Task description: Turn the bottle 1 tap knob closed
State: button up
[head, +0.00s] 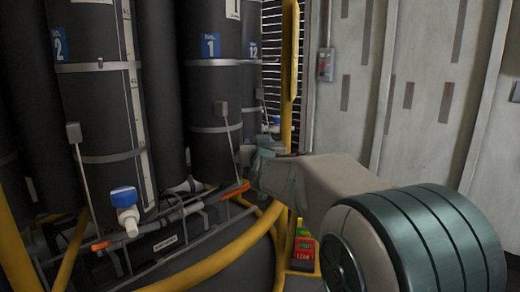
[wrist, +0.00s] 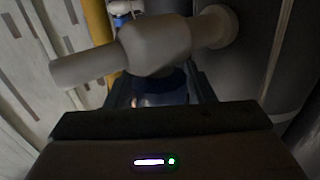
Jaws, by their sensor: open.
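Bottle 1 (head: 212,95) is a tall dark cylinder with a blue "1" label in the head view. Its tap is hidden behind my gripper (head: 265,165) there. In the wrist view a pale grey tap body (wrist: 155,48) crosses in front of my gripper (wrist: 162,92), joined to a dark cylinder at right. Part of a dark blue knob (wrist: 160,85) shows below the tap body, between the two open fingers. I cannot tell whether the fingers touch it.
Bottle 2 (head: 95,110) stands at left with its white tap and blue knob (head: 123,197). Bottle 12 (head: 250,85) is behind. Yellow rails (head: 225,255) and an orange-tipped bar (head: 235,190) run close below my gripper. A red-and-green device (head: 303,250) sits below my arm.

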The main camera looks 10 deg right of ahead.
jog(key=s+a+p, duration=0.1)
jog(key=s, duration=1.2)
jog(key=shift+s+a+p, duration=0.2)
jog(key=shift+s+p, duration=0.1)
jog(key=s+f+n+g+y+p, duration=0.1)
jog(key=s+f+g+p, duration=0.2)
jog(key=s+g+p, duration=1.2)
jog(key=s+p, duration=0.4)
jog(key=s, duration=0.5)
jog(key=shift+d+f+y+p, duration=0.2)
jog(key=shift+d+y+p, duration=0.15)
jog(key=shift+d+y, duration=0.05)
